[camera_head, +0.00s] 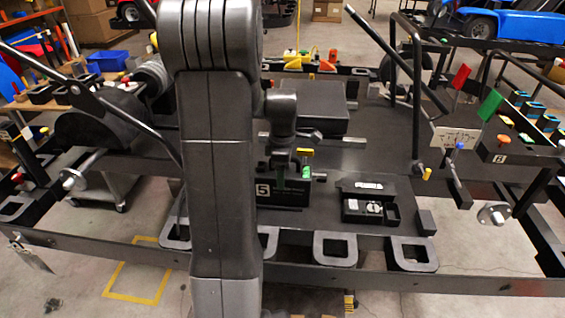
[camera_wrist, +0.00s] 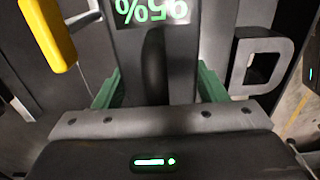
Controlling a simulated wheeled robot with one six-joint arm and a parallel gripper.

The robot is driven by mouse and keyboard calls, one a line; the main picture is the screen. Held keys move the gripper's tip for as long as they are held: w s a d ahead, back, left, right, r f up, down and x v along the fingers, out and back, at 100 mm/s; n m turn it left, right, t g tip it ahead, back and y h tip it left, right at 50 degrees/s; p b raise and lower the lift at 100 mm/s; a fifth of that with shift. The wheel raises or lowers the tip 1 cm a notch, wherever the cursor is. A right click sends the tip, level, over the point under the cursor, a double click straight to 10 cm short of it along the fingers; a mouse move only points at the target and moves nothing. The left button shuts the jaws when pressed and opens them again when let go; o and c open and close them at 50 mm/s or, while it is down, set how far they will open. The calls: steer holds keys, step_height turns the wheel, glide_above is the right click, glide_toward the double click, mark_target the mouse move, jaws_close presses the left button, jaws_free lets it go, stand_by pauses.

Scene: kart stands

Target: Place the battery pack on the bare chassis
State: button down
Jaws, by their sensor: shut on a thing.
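The dark kart chassis (camera_head: 375,215) fills the middle of the head view, with a flat floor plate. My gripper (camera_head: 290,178) is low over this plate, partly hidden by my own arm. Its green fingers (camera_wrist: 158,88) are shut on a dark upright part of the battery pack (camera_wrist: 155,65) in the wrist view. A green "95%" reading shows upside down there at the top. In the head view, a black box with a white "5" (camera_head: 282,193) is just below the gripper; it appears to be the pack. I cannot tell whether its underside touches the plate.
An open black tray (camera_head: 369,210) with small parts is right of the gripper. A larger dark block (camera_head: 305,108) is behind. A yellow-handled part (camera_wrist: 48,35) stands close by in the wrist view. Upright bars and a red and a green flag (camera_head: 489,104) are at right.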

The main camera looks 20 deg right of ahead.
steer(key=shift+f, duration=0.15)
steer(key=shift+c, duration=1.4)
jaws_free()
steer(key=shift+s, duration=0.1)
step_height(320, 180, up, 12)
steer(key=shift+r, duration=0.1)
